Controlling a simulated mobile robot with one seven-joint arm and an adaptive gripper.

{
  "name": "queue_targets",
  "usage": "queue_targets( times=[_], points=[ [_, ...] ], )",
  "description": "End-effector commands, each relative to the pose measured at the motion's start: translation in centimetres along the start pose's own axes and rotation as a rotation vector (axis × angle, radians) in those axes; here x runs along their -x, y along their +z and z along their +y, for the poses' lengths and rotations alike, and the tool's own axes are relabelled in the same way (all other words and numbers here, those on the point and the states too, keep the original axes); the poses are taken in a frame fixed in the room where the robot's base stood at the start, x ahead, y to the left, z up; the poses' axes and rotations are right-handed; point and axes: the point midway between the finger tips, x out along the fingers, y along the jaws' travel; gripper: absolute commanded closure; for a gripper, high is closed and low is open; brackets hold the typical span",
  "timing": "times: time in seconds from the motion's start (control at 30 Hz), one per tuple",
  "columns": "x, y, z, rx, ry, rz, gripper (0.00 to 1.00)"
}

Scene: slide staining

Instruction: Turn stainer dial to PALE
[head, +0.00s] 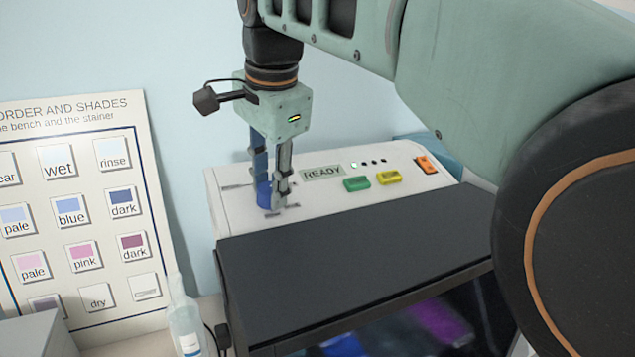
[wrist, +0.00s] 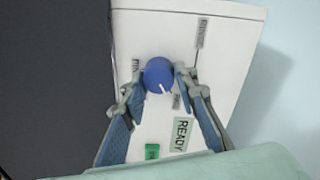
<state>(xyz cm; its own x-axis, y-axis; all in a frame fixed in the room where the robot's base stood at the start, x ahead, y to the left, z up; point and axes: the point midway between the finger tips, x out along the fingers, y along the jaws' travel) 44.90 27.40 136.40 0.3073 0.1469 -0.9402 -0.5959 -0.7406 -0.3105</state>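The stainer (head: 330,205) is a white machine with a blue round dial (head: 264,194) on its top panel. In the wrist view the dial (wrist: 157,72) shows a white pointer mark toward the lower right, near a small grey label (wrist: 177,102). My gripper (head: 268,202) points down over the dial. Its two fingertips (wrist: 159,77) sit on opposite sides of the dial and appear to touch it. Other grey labels are at the top (wrist: 201,32) and left (wrist: 136,69) of the dial, the left one partly hidden. I cannot read PALE on any label.
A READY display (head: 322,172), green button (head: 357,183), yellow button (head: 389,177) and orange switch (head: 426,164) lie right of the dial. A shades chart (head: 75,185) and a clear bottle (head: 184,322) stand left.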

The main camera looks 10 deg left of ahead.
Motion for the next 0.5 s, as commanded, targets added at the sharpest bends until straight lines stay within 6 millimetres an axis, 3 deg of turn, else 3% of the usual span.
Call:
queue_targets(
  times=[0.13, 0.5],
  points=[
    [0.03, -0.02, -0.01, 0.0, -0.001, 0.0, 0.56],
    [0.67, -0.02, -0.06, 0.001, -0.002, 0.0, 0.56]
  ],
)
